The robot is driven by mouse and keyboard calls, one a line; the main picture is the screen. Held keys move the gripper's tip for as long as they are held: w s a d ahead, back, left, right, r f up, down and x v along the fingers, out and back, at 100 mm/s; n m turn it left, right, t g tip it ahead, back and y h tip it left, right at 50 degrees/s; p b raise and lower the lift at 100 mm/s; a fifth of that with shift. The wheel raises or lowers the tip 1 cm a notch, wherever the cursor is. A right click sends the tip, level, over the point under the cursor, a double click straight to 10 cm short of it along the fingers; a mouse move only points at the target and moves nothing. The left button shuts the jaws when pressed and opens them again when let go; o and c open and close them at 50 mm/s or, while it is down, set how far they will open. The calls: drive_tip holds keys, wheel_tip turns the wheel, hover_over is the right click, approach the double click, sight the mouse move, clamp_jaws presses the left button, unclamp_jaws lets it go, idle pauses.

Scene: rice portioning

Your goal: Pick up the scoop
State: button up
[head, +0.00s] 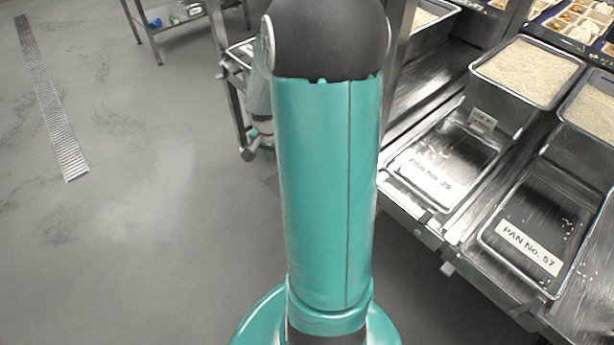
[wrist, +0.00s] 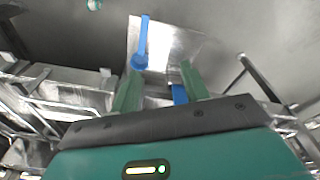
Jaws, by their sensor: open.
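In the wrist view a long blue handle-like piece (wrist: 141,45) lies over a bright metal surface (wrist: 172,45), just beyond my left fingertip. A second short blue piece (wrist: 180,94) shows between my fingers, close to the right one. I cannot tell which of these belongs to the scoop, or whether they are one tool; no scoop bowl is clear. My gripper (wrist: 161,67) is open, its two green fingers apart, with no visible hold on either piece. In the head view my own arm covers the middle, and neither gripper nor scoop can be made out.
In the head view, rice-filled pans (head: 528,70) stand at the right behind a pan labelled No. 57 (head: 527,247) and another labelled pan (head: 440,165). A table (head: 175,17) stands at the back left. Open floor (head: 150,220) lies on the left, with a drain grate (head: 50,100).

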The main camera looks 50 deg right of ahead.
drive_tip(key=s+d+f+m, duration=0.1)
drive_tip(key=d+f, duration=0.1)
drive_tip(key=f, duration=0.4)
drive_tip(key=s+d+f+m+y, duration=0.1)
drive_tip(key=s+d+f+m, duration=0.1)
drive_tip(key=f, duration=0.5)
drive_tip(key=s+d+f+m, duration=0.2)
drive_tip(key=d+f, duration=0.1)
drive_tip(key=f, duration=0.3)
drive_tip(key=shift+f+y, duration=0.3)
drive_tip(key=shift+y, duration=0.1)
drive_tip(key=shift+f, duration=3)
clamp_jaws()
